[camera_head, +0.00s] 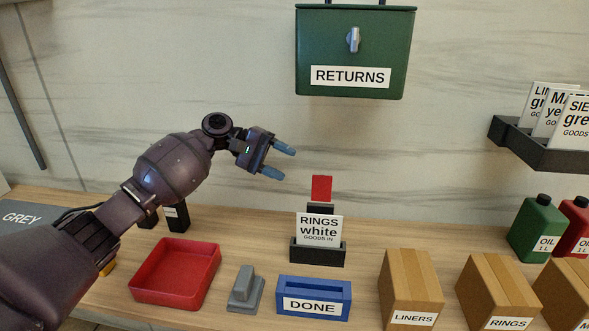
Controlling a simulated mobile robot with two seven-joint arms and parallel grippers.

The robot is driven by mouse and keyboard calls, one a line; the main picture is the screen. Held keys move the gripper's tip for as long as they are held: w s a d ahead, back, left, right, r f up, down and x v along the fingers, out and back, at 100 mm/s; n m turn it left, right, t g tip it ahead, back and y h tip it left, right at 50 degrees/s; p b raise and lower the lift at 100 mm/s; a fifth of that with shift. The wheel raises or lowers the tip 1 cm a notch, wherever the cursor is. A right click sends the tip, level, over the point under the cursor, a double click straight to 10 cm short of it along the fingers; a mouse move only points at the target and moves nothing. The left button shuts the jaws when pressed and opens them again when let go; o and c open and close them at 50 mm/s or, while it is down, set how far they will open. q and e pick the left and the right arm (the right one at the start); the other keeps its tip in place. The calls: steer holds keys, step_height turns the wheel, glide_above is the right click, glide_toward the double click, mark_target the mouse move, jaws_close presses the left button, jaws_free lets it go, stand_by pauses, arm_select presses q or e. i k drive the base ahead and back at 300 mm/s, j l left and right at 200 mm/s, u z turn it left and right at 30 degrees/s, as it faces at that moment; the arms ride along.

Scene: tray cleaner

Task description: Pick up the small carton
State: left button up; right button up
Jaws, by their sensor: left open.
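Three brown cartons stand at the right front of the bench: one labelled LINERS (411,285), one labelled RINGS (497,287), and a third (567,285) cut off by the right edge. None is plainly marked as the small one, and I cannot tell which it is. My left gripper (284,162) is open and empty, in the air in front of the wall, up and to the left of the cartons and well apart from them. My right gripper is not in view.
A red tray (163,300), a grey block-like tool (245,290) and a blue DONE box (332,289) line the front. Behind stands a RINGS white card (318,229). Green (535,225) and red (576,215) oil cans stand right. A green RETURNS box (352,90) hangs above.

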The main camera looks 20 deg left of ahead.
mark_target(492, 293)
steer(key=k, duration=1)
